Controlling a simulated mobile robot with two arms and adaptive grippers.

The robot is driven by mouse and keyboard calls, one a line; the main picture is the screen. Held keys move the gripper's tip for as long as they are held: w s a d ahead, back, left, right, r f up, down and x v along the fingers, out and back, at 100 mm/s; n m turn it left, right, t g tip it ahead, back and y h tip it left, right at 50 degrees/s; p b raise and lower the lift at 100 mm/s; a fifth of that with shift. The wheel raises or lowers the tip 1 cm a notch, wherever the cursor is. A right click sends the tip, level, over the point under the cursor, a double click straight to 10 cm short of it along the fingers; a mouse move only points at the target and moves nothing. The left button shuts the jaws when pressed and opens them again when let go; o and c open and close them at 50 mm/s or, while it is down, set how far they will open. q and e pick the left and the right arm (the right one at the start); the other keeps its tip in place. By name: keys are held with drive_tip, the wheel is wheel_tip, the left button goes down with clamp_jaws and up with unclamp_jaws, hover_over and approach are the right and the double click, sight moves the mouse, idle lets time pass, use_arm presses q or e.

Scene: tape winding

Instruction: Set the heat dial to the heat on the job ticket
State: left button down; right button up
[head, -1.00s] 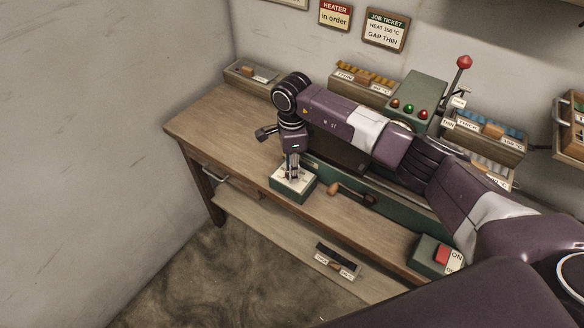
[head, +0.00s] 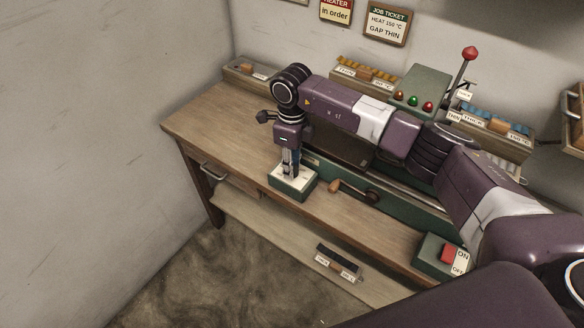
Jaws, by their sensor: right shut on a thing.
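The heat dial's box (head: 293,184), green with a pale top, sits near the bench's front edge, left of a wooden-handled crank. My right gripper (head: 291,170) points straight down over it, shut on the heat dial. The fingers hide the dial, so I cannot read its setting. The job ticket (head: 387,23) on the wall reads HEAT 150 °C, GAP THIN. My left gripper is not in view.
The crank handle (head: 354,190) is just right of the box. A red switch (head: 448,253) marked ON and OFF stands at the bench's right front. A lever with a red knob (head: 470,54) rises behind. The bench's left end (head: 205,124) is clear.

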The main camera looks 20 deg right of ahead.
drive_tip(key=m+b, duration=0.2)
drive_tip(key=m, duration=0.4)
drive_tip(key=shift+m, duration=0.3)
drive_tip(key=m+b, duration=0.1)
drive_tip(key=m, duration=1.1)
drive_tip(key=shift+r+m, duration=0.1)
drive_tip(key=shift+m, duration=0.2)
drive_tip(key=m, duration=0.5)
drive_tip(key=shift+m, duration=0.4)
drive_tip(key=shift+w, duration=0.1)
drive_tip(key=o, duration=1.2)
drive_tip(key=shift+c, duration=0.2)
